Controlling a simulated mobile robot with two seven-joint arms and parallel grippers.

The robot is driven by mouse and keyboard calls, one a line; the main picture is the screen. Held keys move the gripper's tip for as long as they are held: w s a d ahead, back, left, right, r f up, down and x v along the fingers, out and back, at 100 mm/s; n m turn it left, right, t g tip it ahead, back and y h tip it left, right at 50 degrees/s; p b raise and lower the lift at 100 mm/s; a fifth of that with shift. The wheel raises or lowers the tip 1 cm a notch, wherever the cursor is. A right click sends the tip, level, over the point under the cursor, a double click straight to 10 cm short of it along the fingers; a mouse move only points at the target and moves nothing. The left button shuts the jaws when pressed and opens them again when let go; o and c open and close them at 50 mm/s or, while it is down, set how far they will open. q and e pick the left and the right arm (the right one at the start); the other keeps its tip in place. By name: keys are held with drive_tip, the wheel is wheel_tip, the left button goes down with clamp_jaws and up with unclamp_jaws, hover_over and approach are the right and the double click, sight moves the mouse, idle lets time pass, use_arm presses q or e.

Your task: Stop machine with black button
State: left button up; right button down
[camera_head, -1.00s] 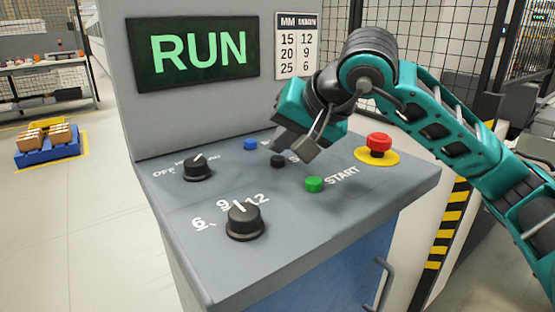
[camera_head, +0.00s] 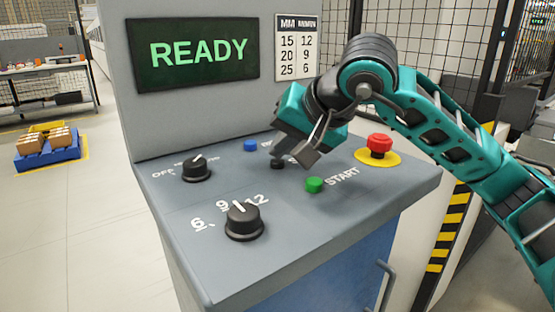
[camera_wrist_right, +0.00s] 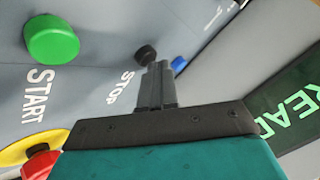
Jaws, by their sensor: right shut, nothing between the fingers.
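The black stop button (camera_head: 277,164) sits on the sloping grey control panel (camera_head: 310,225), behind the green START button (camera_head: 315,185). It also shows in the right wrist view (camera_wrist_right: 146,52), beside the word STOP. My right gripper (camera_head: 279,150) points down at it, its fingers shut and empty. In the right wrist view the closed fingertips (camera_wrist_right: 159,70) are right at the button's edge; I cannot tell whether they touch it. The display (camera_head: 199,51) reads READY in green. My left gripper is not in view.
A red mushroom button on a yellow base (camera_head: 379,145) stands right of the gripper. A blue button (camera_head: 250,145) is left of it. Two black knobs (camera_head: 197,169) (camera_head: 244,222) stand on the panel's left and front. A wire mesh fence is behind.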

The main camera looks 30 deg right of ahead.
sight(283, 163)
idle(0.4)
drive_tip(key=shift+r+p, duration=0.65)
drive_tip(key=shift+r, duration=0.15)
wheel_tip(283, 163, up, 5)
drive_tip(key=p, duration=0.4)
idle(0.4)
idle(0.3)
